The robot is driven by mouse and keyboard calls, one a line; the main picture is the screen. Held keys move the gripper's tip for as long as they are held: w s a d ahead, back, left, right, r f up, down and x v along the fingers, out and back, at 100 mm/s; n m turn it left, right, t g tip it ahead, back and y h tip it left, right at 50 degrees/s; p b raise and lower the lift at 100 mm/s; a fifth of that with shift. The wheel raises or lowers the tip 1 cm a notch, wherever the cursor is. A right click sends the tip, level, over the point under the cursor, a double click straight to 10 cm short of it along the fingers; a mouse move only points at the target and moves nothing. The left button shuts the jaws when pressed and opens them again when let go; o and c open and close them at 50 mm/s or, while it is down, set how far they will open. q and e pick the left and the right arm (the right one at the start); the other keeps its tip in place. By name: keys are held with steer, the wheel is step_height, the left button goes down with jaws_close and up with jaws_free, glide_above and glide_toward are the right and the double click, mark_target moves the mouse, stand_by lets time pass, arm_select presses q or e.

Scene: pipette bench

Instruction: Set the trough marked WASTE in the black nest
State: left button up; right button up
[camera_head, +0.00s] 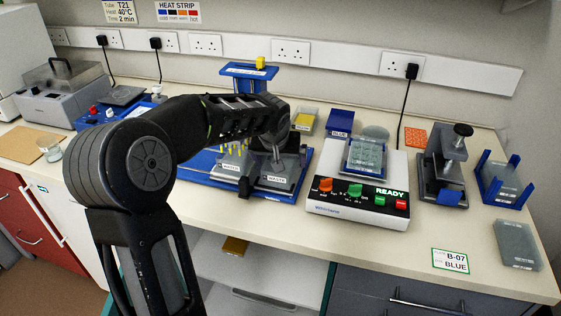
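A grey trough (279,179) sits at the right of the blue deck; the small label on its front appears to read WASTE. A second pale trough (231,168) with a small label, hard to read, stands just left of it. My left gripper (276,153) points down at the rear of the WASTE trough; its fingers are small and dark, so I cannot tell whether they are open, or touching the trough. Dark material (244,187) shows between the two troughs; I cannot tell whether it is the black nest. My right gripper is not in view.
The blue deck (198,169) holds yellow tips behind my arm, with a blue stand (249,72) at its back. Right of it are a white device (357,210) showing READY, a black-and-grey press (443,178) and a blue rack (506,181). The front bench strip is mostly clear.

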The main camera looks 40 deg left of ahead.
arm_select(q)
steer(key=b+v, duration=0.1)
steer(key=v, duration=0.9)
steer(key=shift+r, duration=0.3)
steer(key=shift+s+d, duration=0.1)
steer(key=shift+s, duration=0.05)
